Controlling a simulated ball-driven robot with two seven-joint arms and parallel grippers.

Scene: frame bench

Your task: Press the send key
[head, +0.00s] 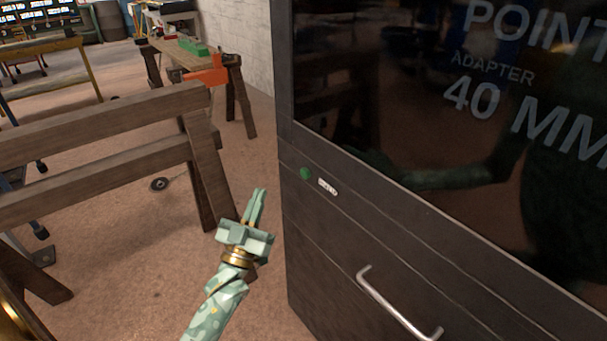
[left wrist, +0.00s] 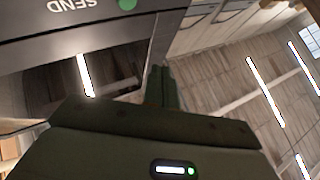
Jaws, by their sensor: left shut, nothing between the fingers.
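The send key is a round green button (head: 306,174) on the dark cabinet front, below the lower left corner of the screen. A small white label (head: 328,187) sits just right of it. In the left wrist view the green key (left wrist: 127,4) shows at the top edge, beside the upside-down word SEND (left wrist: 73,5). My left gripper (head: 259,193) is shut and empty, left of the cabinet and a little lower in the picture than the key, apart from it. Its closed fingers show in the left wrist view (left wrist: 160,86). My right gripper is not in view.
The dark cabinet (head: 300,250) fills the right side, with a metal handle (head: 400,305) below the key. Its glossy screen (head: 450,90) reads "POINT", "ADAPTER 40 MM". A wooden trestle (head: 100,130) stands at left. A workbench (head: 195,55) with green and orange items stands behind.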

